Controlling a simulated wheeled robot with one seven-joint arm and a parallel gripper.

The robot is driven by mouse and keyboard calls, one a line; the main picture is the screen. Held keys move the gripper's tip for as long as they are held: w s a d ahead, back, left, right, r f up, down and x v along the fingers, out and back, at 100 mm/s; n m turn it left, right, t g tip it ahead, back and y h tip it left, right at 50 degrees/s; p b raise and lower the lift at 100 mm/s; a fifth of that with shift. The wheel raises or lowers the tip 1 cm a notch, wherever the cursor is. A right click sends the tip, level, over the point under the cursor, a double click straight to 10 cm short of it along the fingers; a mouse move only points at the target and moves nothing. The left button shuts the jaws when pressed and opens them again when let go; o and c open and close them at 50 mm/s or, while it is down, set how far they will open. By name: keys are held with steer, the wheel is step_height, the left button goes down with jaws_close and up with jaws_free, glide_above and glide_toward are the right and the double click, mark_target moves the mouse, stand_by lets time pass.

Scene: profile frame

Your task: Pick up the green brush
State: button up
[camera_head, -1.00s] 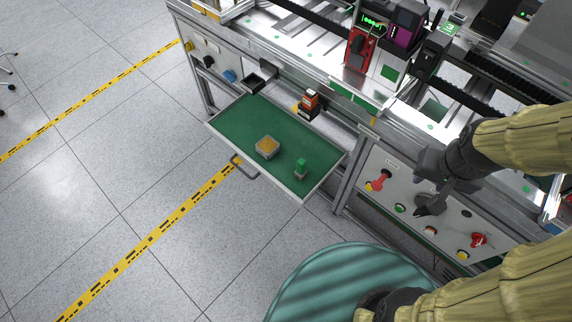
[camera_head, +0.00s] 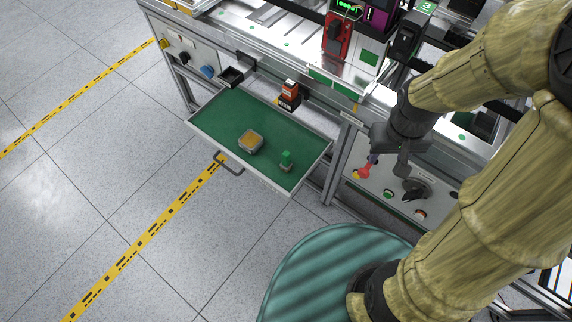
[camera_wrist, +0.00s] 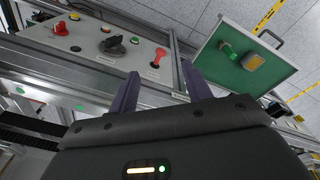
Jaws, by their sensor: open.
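The green brush (camera_head: 286,156) is a small green-topped piece standing near the front right of the green drawer tray (camera_head: 222,120). It also shows in the wrist view (camera_wrist: 228,49), beyond and above the right finger. My gripper (camera_head: 387,166) is in front of the control panel, to the right of the tray and apart from the brush. In the wrist view its two dark fingers (camera_wrist: 160,86) are spread with nothing visible between them.
A grey box with an orange top (camera_head: 250,140) sits left of the brush. A black-and-orange item (camera_head: 289,95) stands at the tray's back edge. The control panel (camera_head: 375,185) has a red switch and knobs. A frame post (camera_head: 338,160) stands between panel and tray. Open floor lies left.

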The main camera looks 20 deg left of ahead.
steer(key=a+f+n+g+h+b, duration=0.1)
steer(key=a+f+n+h+b, duration=0.1)
steer(key=a+f+n+h, duration=0.3)
steer(key=a+f+n+g+b, duration=0.1)
steer(key=a+f+n+b, duration=0.25)
steer(key=f, duration=0.45)
steer(key=n+t+h+b, duration=0.1)
steer(key=n+t+b, duration=0.8)
steer(key=n+t, duration=0.95)
glide_toward(285, 158)
steer(key=s+a+r+n+g, duration=0.1)
steer(key=s+a+n, duration=0.15)
steer(key=s, duration=0.35)
steer(key=shift+w+m, duration=0.2)
steer(key=shift+m, duration=0.15)
steer(key=shift+h, duration=0.3)
steer(key=x, duration=1.2)
steer(key=shift+w, duration=0.15)
